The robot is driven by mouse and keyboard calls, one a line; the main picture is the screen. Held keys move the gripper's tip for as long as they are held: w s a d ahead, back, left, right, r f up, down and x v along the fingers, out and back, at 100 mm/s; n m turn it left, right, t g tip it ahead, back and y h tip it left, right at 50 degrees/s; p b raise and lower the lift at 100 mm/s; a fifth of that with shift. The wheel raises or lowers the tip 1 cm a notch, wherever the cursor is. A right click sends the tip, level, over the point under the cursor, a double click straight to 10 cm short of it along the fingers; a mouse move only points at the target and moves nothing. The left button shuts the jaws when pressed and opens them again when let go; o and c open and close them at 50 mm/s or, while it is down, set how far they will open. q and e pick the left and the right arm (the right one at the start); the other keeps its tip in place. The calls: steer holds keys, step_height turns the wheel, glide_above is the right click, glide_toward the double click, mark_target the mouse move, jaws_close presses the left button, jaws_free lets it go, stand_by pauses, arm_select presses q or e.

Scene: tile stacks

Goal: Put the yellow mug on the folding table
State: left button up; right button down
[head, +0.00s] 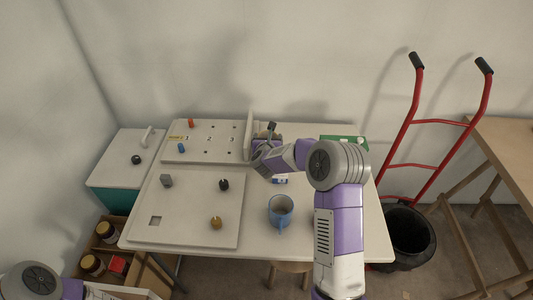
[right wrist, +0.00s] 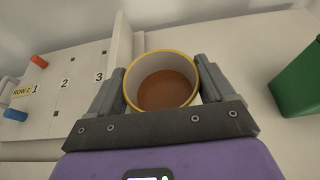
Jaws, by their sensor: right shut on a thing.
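The yellow mug (right wrist: 168,92) shows in the right wrist view as an open cup with a yellow rim, a pale inside and a brown bottom. My right gripper (right wrist: 165,88) has one finger on each side of it and is shut on it. In the head view my right gripper (head: 268,136) is over the back of the white-topped table (head: 340,225), just right of an upright panel. There the mug is mostly hidden by my gripper; I cannot tell whether it touches the tabletop. My left gripper is out of view.
A numbered board (head: 205,152) and a second board (head: 190,225) with small blocks and knobs fill the table's left. A blue mug (head: 281,213) stands front centre; a green box (head: 345,142) is back right. A wooden trestle table (head: 510,145) stands far right, beyond a red hand truck (head: 412,120).

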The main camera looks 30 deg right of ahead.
steer(key=shift+f+b, duration=0.6)
steer(key=shift+f, duration=1.6)
steer(key=shift+r, duration=0.1)
steer(key=shift+c, duration=1.5)
jaws_free()
steer(key=shift+f, duration=0.3)
steer(key=o, duration=0.3)
steer(key=shift+r, duration=0.1)
